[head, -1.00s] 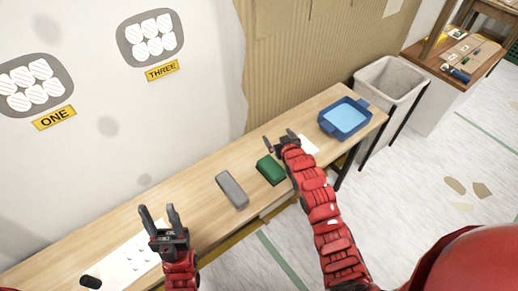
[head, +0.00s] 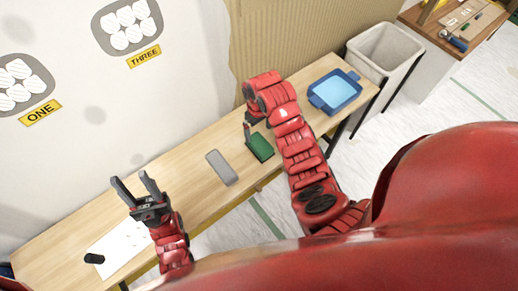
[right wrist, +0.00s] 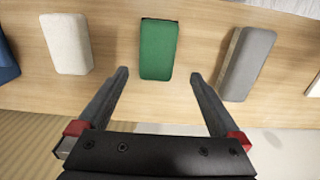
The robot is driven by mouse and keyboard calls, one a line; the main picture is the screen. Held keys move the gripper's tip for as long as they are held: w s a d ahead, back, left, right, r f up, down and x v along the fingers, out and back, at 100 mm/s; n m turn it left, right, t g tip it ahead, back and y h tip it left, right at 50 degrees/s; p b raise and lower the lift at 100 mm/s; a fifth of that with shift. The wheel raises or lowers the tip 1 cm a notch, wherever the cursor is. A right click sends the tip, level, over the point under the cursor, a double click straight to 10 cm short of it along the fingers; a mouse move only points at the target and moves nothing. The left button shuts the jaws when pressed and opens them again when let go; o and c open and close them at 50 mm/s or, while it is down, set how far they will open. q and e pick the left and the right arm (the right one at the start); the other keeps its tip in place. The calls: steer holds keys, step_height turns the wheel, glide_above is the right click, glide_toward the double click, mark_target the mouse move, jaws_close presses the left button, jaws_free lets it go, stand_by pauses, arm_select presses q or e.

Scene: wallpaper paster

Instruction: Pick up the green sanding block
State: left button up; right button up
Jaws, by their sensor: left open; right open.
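The green sanding block (head: 260,147) lies on the wooden table, partly hidden by my right gripper in the head view. In the right wrist view the whole green block (right wrist: 158,49) shows just beyond and between the two fingers. My right gripper (right wrist: 160,75) is open and empty, pointing at the block from above; its fingers are apart from it. In the head view my right gripper (head: 248,130) is mostly hidden by its own arm. My left gripper (head: 134,188) is open and empty, above the left part of the table.
A grey block (head: 222,168) lies left of the green one in the head view. A whitish block (right wrist: 67,43) lies on its other side. A blue tray (head: 334,91) stands at the table's right end, near a bin (head: 383,50). A white sheet (head: 122,250) lies at the left.

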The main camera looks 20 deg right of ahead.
mark_target(259, 137)
step_height(259, 137, down, 4)
steer(key=shift+f+p, duration=0.1)
steer(key=shift+p, duration=0.65)
steer(key=shift+s+d+f+p, duration=0.1)
steer(key=shift+f+p, duration=0.1)
steer(key=shift+f, duration=0.6)
steer(key=shift+w+d+f+p, duration=0.1)
steer(key=shift+f+p, duration=0.1)
steer(key=shift+f, duration=0.6)
steer(key=shift+s+d+f+p, duration=0.1)
steer(key=shift+f+p, duration=0.1)
steer(key=shift+f, duration=1.3)
steer(key=shift+c, duration=0.2)
steer(key=c, duration=1.3)
steer(key=shift+o, duration=0.2)
steer(key=shift+r, duration=0.1)
step_height(259, 137, up, 9)
steer(key=shift+f+b, duration=0.1)
steer(key=shift+b, duration=0.55)
steer(key=shift+r, duration=0.5)
